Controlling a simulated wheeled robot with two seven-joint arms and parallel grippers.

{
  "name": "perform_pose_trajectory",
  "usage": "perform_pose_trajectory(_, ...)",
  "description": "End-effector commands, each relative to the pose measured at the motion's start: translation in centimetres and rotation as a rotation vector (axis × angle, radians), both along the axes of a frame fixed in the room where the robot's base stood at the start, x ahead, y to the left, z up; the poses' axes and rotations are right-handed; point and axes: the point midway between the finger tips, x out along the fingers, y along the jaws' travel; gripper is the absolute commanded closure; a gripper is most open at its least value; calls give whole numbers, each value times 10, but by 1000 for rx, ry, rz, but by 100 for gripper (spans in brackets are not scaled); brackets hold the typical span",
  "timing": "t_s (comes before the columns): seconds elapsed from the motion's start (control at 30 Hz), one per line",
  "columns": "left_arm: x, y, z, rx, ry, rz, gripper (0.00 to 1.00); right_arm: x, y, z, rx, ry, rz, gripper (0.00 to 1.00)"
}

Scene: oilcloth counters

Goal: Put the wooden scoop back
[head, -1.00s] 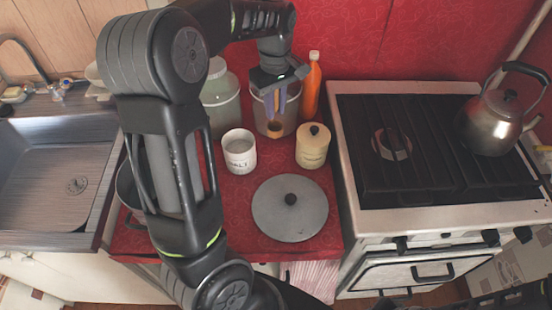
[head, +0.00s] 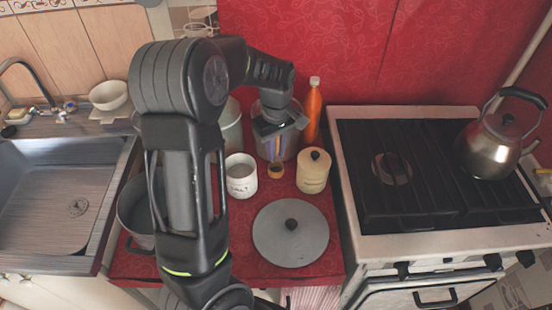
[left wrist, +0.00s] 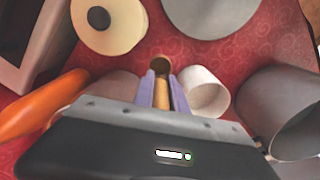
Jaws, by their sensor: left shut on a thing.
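The wooden scoop (head: 276,171) is held with its bowl end pointing down. My left gripper (head: 278,145) is shut on its handle, and the purple fingers show on either side of the handle. In the left wrist view the scoop (left wrist: 161,66) sticks out beyond the fingertips (left wrist: 162,88), over the red cloth. In the head view the scoop is between the white mug (head: 241,176) and the cream lidded jar (head: 313,172). A pale canister (head: 262,147) is behind the gripper and partly hidden by it. I cannot tell the scoop's height above the counter. My right gripper is out of view.
An orange bottle (head: 313,112) stands behind the jar. A grey round lid (head: 290,234) lies in front. A pot (head: 136,212) and a green-grey jar (head: 231,127) are partly behind my arm. The stove (head: 400,232) is right, the sink (head: 62,190) left.

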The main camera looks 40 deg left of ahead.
Motion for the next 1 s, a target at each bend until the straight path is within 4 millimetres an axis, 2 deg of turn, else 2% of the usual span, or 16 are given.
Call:
perform_pose_trajectory(0.23,0,0,-4,-1,1,0,100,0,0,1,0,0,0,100)
perform_pose_trajectory(0.5,-1,0,-36,-1,1,1,100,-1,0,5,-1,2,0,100)
perform_pose_trajectory(0.9,0,0,-42,0,-1,1,100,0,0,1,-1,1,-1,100)
perform_pose_trajectory(0.93,0,0,-40,0,-1,1,80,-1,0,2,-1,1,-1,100)
perform_pose_trajectory(1.0,0,0,-40,0,-1,1,75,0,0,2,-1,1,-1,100)
